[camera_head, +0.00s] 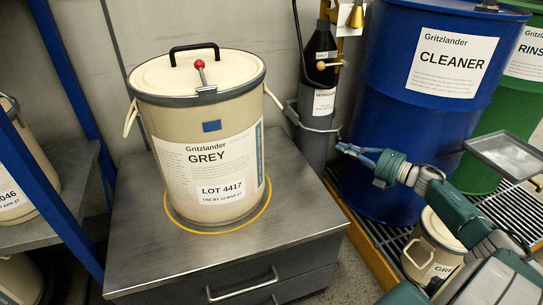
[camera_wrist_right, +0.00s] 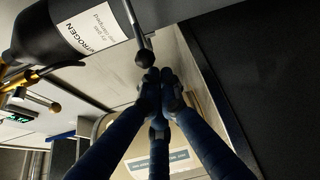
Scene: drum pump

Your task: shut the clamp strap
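The clamp strap (camera_head: 318,129) is a thin grey bar at the dark nitrogen cylinder (camera_head: 318,60), running around its front below the label toward my right gripper. In the right wrist view the bar (camera_wrist_right: 131,18) ends in a dark ball knob (camera_wrist_right: 145,58). My right gripper (camera_head: 342,148) has its blue fingers drawn together, with the tips (camera_wrist_right: 160,82) just beside the knob. I cannot tell whether they touch it; nothing shows between the fingers. The strap's far end at the cylinder is too small to read. My left gripper is out of view.
A beige GREY drum (camera_head: 212,180) stands on a metal cabinet (camera_head: 140,240) left of the cylinder. A blue CLEANER drum (camera_head: 400,120) stands close behind my right gripper. A small beige pail (camera_head: 425,245) stands below my right arm, and a grey tray (camera_head: 505,155) is at right.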

